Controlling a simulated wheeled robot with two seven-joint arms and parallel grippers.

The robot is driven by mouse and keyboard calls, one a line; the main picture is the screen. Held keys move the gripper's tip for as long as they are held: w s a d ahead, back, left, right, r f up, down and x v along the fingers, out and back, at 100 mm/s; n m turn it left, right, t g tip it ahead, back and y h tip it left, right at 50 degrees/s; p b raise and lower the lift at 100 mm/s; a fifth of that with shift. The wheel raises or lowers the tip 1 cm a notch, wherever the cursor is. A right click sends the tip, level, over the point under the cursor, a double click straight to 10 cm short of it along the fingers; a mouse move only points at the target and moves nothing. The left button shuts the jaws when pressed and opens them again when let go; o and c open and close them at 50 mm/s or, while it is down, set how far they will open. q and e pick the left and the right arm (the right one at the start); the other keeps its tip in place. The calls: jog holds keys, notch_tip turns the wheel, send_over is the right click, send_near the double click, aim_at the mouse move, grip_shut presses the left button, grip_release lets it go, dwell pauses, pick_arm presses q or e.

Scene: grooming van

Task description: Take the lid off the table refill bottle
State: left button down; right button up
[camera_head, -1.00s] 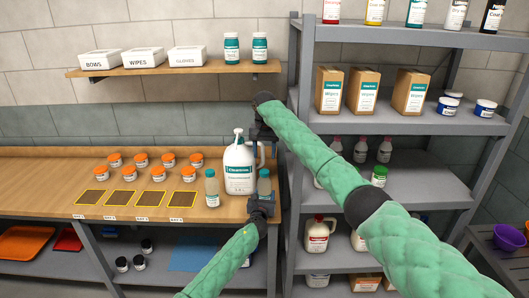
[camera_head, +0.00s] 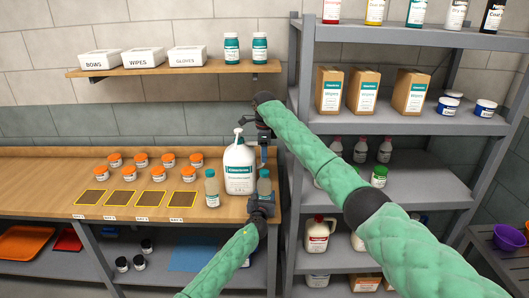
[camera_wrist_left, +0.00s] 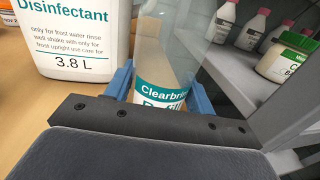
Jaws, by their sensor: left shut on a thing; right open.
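The refill bottle (camera_head: 264,187) stands at the right end of the wooden table, with a pale body and teal label. My left gripper (camera_head: 262,203) is shut around its lower part. The wrist view shows the bottle (camera_wrist_left: 163,75) between the blue fingers, its label partly hidden and its top out of frame. My right gripper (camera_head: 262,157) is open, pointing down just above the bottle top. I cannot make out the lid clearly there, or whether the fingers are around it.
A large white disinfectant jug (camera_head: 239,169) with a pump stands close to the left of the held bottle. A similar small bottle (camera_head: 211,189) stands left of the jug. Orange-lidded jars (camera_head: 168,160) stand farther left. A grey shelf rack (camera_head: 300,120) is close on the right.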

aim_at(265, 171)
jog(key=m, duration=0.4)
jog(key=shift+f, duration=4.05)
